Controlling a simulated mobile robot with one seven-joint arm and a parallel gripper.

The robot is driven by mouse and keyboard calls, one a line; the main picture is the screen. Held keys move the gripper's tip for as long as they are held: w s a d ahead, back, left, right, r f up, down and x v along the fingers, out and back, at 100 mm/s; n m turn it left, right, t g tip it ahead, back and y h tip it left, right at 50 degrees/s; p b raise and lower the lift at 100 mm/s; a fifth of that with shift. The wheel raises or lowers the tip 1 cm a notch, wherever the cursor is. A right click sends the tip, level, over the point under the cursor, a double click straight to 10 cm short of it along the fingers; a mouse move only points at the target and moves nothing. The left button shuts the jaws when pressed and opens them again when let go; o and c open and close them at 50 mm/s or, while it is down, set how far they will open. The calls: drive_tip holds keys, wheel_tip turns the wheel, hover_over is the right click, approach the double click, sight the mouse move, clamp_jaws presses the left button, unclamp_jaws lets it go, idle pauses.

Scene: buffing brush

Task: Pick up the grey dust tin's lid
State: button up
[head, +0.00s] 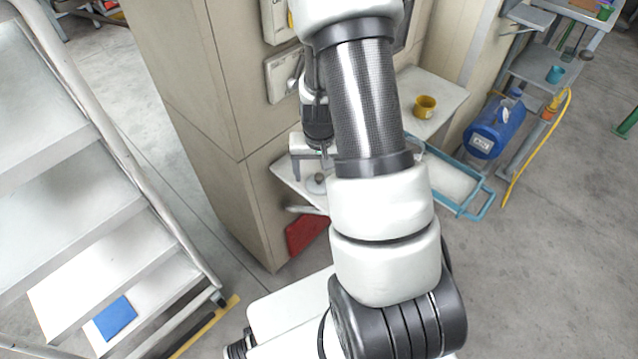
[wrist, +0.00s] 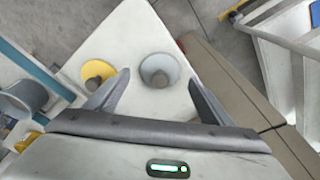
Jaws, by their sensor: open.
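The grey dust tin (wrist: 152,66) stands on a white shelf top in the wrist view, its round grey lid topped by a darker brown-grey knob (wrist: 160,79). My gripper (wrist: 159,76) is open and empty, with one finger on each side of this lid in the picture. I cannot tell the height gap. In the head view the grey lid (head: 314,187) shows just below my gripper (head: 316,172), partly hidden by my arm. A yellow tin (wrist: 88,76) with a similar knob stands to the left, outside the left finger.
The white shelf top (wrist: 130,35) is bare beyond the tins. A beige cabinet wall (wrist: 225,80) rises close on the right. White steps (head: 80,230) stand at left.

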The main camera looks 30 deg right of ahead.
wheel_tip(320, 180, down, 2)
drive_tip(key=shift+w+f, duration=0.1)
drive_tip(key=shift+w, duration=0.05)
drive_tip(key=c, duration=1.1)
